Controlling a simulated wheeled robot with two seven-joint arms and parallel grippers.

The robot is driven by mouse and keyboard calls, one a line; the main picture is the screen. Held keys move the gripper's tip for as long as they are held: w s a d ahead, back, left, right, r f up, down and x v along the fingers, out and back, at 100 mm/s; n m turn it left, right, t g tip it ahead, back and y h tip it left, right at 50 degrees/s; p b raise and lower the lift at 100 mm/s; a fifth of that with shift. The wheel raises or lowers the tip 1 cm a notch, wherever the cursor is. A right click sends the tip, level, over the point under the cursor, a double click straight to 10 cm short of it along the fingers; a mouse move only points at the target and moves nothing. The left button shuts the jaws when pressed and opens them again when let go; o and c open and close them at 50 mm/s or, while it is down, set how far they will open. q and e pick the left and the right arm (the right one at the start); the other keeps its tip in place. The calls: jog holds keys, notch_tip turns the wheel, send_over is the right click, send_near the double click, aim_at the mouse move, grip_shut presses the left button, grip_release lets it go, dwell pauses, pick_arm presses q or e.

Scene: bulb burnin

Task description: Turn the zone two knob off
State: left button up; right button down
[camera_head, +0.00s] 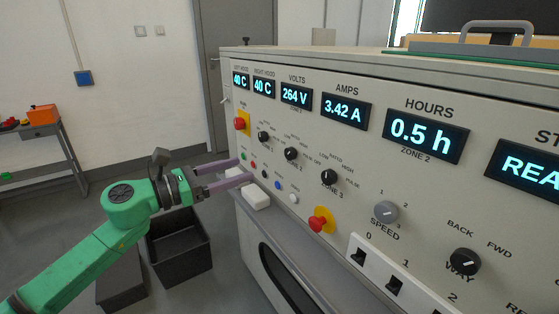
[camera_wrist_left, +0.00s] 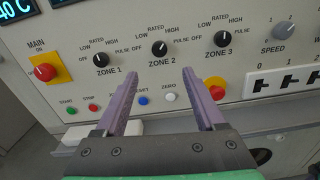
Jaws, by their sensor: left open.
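The zone 2 knob (camera_head: 291,153) is a small black dial with a white mark on the grey control panel. In the left wrist view the zone 2 knob (camera_wrist_left: 159,48) is in the middle, with OFF, LOW, RATED, HIGH and PULSE printed around the zone knobs. I cannot tell surely which word its mark points at. My left gripper (camera_head: 245,169) has purple fingers, spread apart and empty. It is in front of the panel, below and left of the knob in the head view. In the left wrist view the fingertips (camera_wrist_left: 160,73) lie below the knob, apart from it. My right gripper is not in view.
The zone 1 knob (camera_wrist_left: 101,59) and zone 3 knob (camera_wrist_left: 221,38) flank it. A red main knob (camera_wrist_left: 45,72) on yellow, a red emergency button (camera_head: 321,220) and small coloured buttons are nearby. A white block (camera_head: 256,196) sits on the ledge. A dark bin (camera_head: 180,250) stands below my arm.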

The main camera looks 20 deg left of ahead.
aim_at(288, 154)
pick_arm(q)
jog(key=p+x, duration=0.4)
jog(key=x, duration=0.8)
jog(key=shift+w+d, duration=0.1)
jog(key=shift+w, duration=0.1)
grip_shut()
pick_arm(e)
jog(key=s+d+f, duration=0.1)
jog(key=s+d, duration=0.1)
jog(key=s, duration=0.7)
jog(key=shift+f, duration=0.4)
